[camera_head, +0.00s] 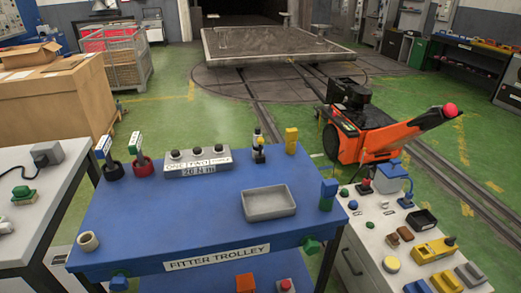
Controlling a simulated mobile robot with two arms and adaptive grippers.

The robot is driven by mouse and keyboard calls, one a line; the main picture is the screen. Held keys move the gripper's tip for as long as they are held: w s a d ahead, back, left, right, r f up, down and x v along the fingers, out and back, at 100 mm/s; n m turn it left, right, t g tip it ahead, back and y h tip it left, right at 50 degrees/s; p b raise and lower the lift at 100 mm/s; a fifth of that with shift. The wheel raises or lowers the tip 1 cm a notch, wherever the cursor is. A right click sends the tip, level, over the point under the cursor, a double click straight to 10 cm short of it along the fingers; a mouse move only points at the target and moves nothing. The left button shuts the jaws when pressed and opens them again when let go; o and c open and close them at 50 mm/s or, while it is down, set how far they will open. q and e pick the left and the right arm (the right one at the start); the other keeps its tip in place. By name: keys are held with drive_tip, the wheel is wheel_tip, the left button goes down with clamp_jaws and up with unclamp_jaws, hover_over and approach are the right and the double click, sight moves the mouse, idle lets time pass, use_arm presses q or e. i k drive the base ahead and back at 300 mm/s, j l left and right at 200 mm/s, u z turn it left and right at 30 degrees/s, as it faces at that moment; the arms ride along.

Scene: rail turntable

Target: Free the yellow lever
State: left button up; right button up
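No gripper shows in the head view. A blue-topped trolley (200,225) labelled FITTER TROLLEY stands in front of me. An upright yellow piece (291,140) stands near its back right edge. To its left is a small yellow and black upright piece (259,152), which looks like a lever. On the white cabinet at right lies a yellow block with a dark knob (434,250). I cannot tell which of these is the yellow lever, or what holds it.
A grey tray (269,203) sits on the trolley, with a grey control box (198,160) behind it. A white cabinet (362,235) holds several small parts at right. An orange machine (385,135) stands beyond it. Green floor is open behind the trolley.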

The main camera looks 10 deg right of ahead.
sight(259, 140)
drive_tip(key=i+l, duration=1)
drive_tip(key=i, duration=0.15)
